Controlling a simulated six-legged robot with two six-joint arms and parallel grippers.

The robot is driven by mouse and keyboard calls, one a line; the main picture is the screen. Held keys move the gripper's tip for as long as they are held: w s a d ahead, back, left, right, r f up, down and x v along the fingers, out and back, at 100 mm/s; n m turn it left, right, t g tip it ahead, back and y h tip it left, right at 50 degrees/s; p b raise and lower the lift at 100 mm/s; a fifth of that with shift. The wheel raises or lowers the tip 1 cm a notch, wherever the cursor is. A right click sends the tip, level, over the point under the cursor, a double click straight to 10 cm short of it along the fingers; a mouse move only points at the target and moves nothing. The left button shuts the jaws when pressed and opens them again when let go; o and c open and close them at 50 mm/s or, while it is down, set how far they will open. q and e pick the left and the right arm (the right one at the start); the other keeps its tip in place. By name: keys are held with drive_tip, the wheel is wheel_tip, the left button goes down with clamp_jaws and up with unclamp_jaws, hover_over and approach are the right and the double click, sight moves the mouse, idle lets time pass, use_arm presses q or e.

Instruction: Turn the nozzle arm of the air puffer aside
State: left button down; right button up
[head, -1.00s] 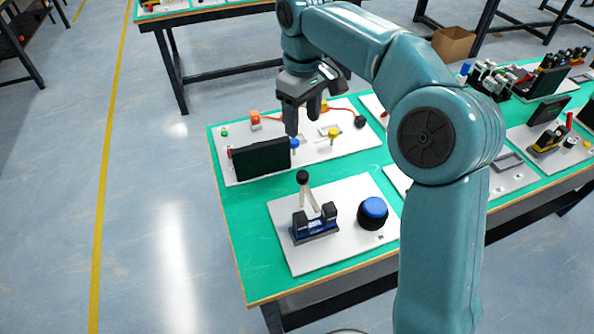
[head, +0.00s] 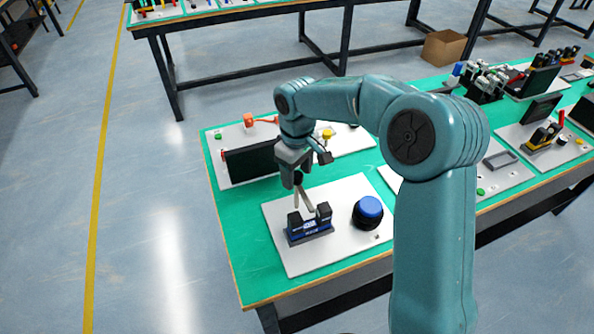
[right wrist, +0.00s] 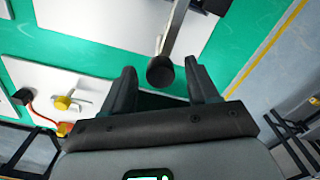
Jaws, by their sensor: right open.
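A slim grey arm (head: 306,197) with a round black knob (head: 298,179) rises from a blue and black base (head: 309,230) on the near white board; it fits the air puffer's nozzle arm, though no label is readable. My right gripper (head: 292,176) is open, pointing down at the knob. In the right wrist view the knob (right wrist: 160,72) shows between the two spread fingers, with a gap on each side. I cannot tell whether it is fully within the jaws in depth. My left gripper is not in view.
A blue push button (head: 370,207) on a black housing stands right of the base. Green tabletop (head: 235,240) is bare at the left.

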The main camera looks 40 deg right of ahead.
drive_tip(key=shift+s, duration=0.1)
drive_tip(key=shift+c, duration=1.2)
clamp_jaws()
